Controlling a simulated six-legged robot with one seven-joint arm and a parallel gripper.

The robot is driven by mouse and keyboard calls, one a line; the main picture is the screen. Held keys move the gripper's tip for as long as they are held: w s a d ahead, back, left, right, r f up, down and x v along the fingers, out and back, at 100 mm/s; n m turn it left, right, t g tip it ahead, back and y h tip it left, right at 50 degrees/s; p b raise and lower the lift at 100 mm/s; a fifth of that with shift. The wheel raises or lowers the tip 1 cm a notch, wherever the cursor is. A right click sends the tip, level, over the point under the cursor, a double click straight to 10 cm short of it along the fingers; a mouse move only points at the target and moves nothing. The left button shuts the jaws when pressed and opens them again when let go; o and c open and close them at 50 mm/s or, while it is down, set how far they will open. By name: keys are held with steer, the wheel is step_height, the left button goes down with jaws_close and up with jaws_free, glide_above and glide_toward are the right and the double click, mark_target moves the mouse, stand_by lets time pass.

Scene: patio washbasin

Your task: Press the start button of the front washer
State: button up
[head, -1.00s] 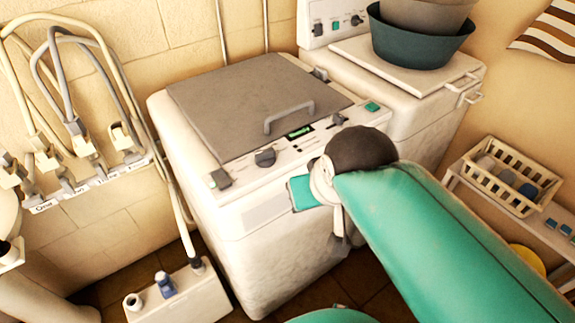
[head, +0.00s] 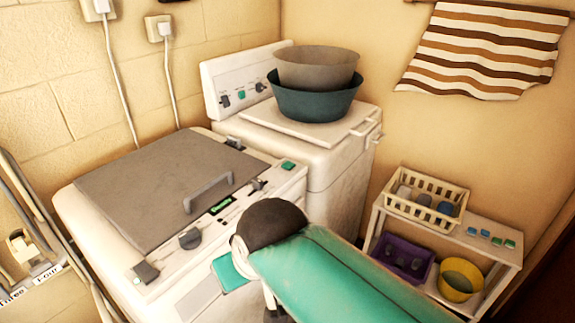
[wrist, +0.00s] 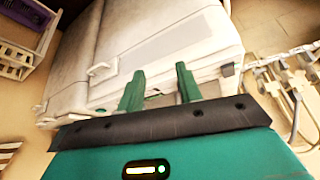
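The front washer (head: 88,225) is white with a grey lid and a lid handle, at the left of the head view. Its sloped panel has a dark dial (head: 190,238), a small lit green display (head: 220,205) and a green button (head: 288,166) at the right end. I cannot read the panel labels. In the wrist view the washer (wrist: 150,50) appears tilted, beyond the fingers. My gripper (wrist: 160,80) shows two green fingers spread apart with nothing between them. In the head view my arm hides the fingertips and part of the washer's front, below the panel.
A second white machine (head: 335,175) stands behind, with a teal basin (head: 310,103) and a grey basin (head: 318,66) stacked on its lid. At right, a white shelf (head: 475,250) holds a cream basket (head: 427,212), a purple crate (head: 402,262) and a yellow bucket (head: 459,280). Hoses hang at far left.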

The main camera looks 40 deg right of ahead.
jaws_close()
stand_by(1.5)
